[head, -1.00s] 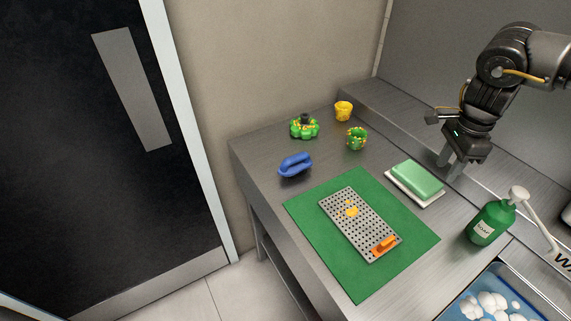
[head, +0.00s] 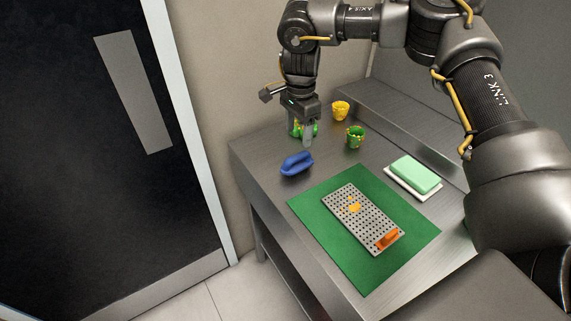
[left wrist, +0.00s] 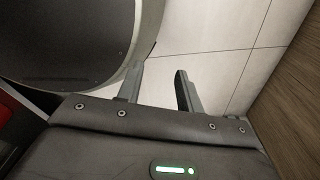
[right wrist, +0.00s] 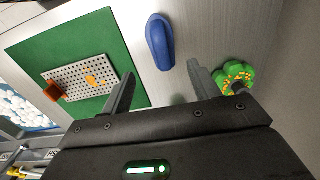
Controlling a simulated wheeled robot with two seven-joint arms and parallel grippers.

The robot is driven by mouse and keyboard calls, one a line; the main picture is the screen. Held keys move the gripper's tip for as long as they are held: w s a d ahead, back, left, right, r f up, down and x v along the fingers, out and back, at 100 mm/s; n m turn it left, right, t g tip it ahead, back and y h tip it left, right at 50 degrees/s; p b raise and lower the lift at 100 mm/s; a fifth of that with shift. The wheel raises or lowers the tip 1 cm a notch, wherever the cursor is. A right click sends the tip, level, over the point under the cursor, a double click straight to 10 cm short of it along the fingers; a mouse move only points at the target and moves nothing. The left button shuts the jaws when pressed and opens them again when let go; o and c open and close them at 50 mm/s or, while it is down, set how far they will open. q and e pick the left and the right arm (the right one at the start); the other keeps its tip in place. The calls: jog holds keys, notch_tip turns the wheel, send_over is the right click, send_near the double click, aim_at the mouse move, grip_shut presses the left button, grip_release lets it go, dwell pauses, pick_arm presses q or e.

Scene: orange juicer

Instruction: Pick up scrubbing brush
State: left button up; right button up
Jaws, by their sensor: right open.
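The blue scrubbing brush (head: 297,164) lies on the metal counter, left of the green mat. It also shows in the right wrist view (right wrist: 160,42), ahead of the fingers and between their lines. My right gripper (head: 303,143) is open and empty, above the counter just behind the brush, and partly hides a green flower-shaped item (head: 314,129). In the right wrist view the right fingers (right wrist: 160,85) are spread, with bare counter between them. My left gripper (left wrist: 158,75) shows only in its own wrist view, fingers apart and empty, over floor tiles.
The green mat (head: 310,208) holds a grey perforated board (head: 358,233) with an orange end and yellow bits. A green sponge (head: 416,174) on a white tray, a yellow cup (head: 341,111) and a green cup (head: 355,136) stand nearby. Bare counter surrounds the brush.

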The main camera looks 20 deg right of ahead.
aim_at(296, 156)
jog(key=shift+o, duration=0.9)
notch_tip(296, 156, down, 5)
jog(key=shift+a+r+p, duration=0.1)
jog(key=shift+r+p, duration=0.1)
jog(key=shift+p, duration=0.3)
jog(key=shift+f, duration=0.45)
jog(key=shift+f+p, duration=0.25)
jog(key=shift+p, duration=0.1)
notch_tip(296, 156, down, 4)
jog(key=shift+w+a+r+p, duration=0.1)
jog(key=shift+r+p, duration=0.05)
jog(key=shift+p, duration=0.7)
jog(key=shift+f, duration=0.5)
pick_arm(q)
jog(key=r, duration=0.2)
jog(key=s+r, duration=0.1)
jog(key=shift+a+r, duration=0.25)
jog(key=shift+a, duration=0.05)
pick_arm(e)
jog(key=c, duration=1.1)
